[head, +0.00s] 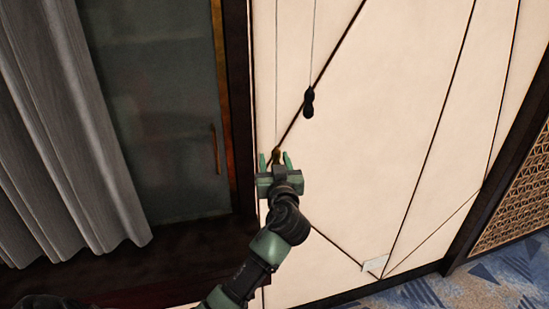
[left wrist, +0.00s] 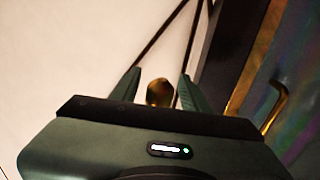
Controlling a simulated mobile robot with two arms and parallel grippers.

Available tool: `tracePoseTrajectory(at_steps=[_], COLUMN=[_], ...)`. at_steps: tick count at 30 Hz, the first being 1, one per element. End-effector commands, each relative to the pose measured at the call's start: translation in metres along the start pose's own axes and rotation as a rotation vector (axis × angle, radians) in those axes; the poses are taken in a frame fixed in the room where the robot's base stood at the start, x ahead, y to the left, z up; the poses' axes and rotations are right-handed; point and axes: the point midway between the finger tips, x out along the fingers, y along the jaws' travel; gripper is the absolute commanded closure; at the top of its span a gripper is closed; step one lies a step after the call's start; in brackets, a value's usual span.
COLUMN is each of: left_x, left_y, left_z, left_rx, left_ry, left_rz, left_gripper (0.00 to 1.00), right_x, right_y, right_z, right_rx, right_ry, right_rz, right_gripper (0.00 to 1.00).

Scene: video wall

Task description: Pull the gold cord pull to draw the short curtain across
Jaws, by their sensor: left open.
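The gold cord pull (head: 276,154) hangs on a thin cord against the cream wall panel, just right of the dark window frame. My left gripper (head: 275,160) is open, with its two green fingers on either side of the gold pull. In the left wrist view the gold pull (left wrist: 159,93) shows between the spread fingertips (left wrist: 160,88); I cannot tell whether either finger touches it. The grey curtain (head: 70,130) hangs at the left of the head view, covering part of the glass. My right gripper is not in view.
A black cord pull (head: 308,103) hangs on its own cord up and right of the gold one. The dark frame (head: 238,110) stands close on the left, with a brass handle (head: 214,150) beyond it. A small white plate (head: 375,264) sits low on the wall.

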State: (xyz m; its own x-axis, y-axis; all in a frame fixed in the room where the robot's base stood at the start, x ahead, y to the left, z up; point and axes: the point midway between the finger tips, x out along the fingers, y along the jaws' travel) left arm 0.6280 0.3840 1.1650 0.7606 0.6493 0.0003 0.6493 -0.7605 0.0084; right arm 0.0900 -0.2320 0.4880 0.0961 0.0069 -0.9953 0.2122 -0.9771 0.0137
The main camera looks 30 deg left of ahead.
Motion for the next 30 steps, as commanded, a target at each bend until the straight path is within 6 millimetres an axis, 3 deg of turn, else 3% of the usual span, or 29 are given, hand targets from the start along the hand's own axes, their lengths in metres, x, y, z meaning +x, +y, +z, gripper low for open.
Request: tracePoseTrajectory(at_steps=[6, 11, 12, 30], left_x=[0.0007, 0.0004, 0.0004, 0.0001], left_y=[0.0002, 0.0003, 0.0003, 0.0005], left_z=[0.0004, 0.0004, 0.0004, 0.0005], left_rx=[0.000, 0.000, 0.000, -0.001], left_ry=[0.000, 0.000, 0.000, -0.001], left_rz=[0.000, 0.001, 0.001, 0.001], left_gripper=[0.54, 0.96, 1.00, 1.00], right_x=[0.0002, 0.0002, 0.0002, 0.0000], right_y=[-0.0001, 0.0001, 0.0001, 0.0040], right_z=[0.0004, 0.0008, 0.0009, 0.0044], right_rx=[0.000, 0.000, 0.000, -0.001], right_ry=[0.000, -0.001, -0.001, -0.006], right_rz=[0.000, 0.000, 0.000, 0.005], right_gripper=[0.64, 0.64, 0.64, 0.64])
